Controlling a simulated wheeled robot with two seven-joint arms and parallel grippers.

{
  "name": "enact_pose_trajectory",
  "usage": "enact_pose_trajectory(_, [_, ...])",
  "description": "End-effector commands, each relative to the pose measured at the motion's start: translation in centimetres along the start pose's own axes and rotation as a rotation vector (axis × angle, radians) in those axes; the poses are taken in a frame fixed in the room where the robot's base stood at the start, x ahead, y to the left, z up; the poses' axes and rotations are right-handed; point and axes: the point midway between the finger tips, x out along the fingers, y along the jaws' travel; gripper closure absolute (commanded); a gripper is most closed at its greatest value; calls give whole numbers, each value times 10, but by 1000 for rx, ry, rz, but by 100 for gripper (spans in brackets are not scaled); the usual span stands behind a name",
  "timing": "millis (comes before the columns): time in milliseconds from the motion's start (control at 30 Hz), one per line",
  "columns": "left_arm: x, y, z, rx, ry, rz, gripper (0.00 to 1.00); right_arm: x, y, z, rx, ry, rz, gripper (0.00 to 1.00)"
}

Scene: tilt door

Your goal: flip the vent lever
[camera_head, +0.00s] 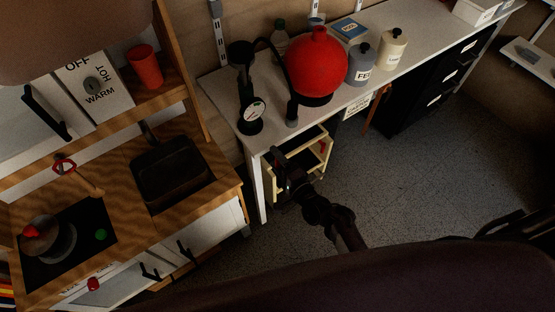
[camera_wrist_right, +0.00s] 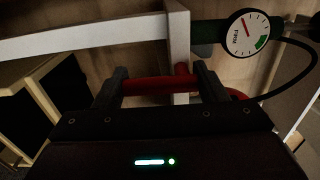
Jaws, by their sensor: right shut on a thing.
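My right gripper (camera_head: 279,165) is at the front edge of the white workbench, below a dial gauge. In the right wrist view, a red bar, which looks like the vent lever (camera_wrist_right: 150,86), lies across between the two fingers of my right gripper (camera_wrist_right: 163,80). The gripper is shut on it. The bar lies roughly level in that picture, near a pale bench leg (camera_wrist_right: 179,50). Its right end is partly hidden behind a finger. In the head view the lever is hidden by the gripper. My left gripper is not in view.
The white workbench (camera_head: 352,93) holds a red round tank (camera_head: 316,66), bottles and the gauge (camera_head: 252,112). A pale open drawer unit (camera_head: 312,153) stands under it, close to my right gripper. A wooden play kitchen (camera_head: 203,203) is at left. The grey floor (camera_head: 435,170) is clear.

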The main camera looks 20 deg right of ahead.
Motion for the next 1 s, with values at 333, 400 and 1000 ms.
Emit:
enact_pose_trajectory(333, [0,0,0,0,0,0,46,-1,1,0,6,1,2,32])
enact_pose_trajectory(400, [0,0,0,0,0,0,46,0,1,0,5,0,2,23])
enact_pose_trajectory(1000, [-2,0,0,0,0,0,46,-32,1,0,2,1,4,13])
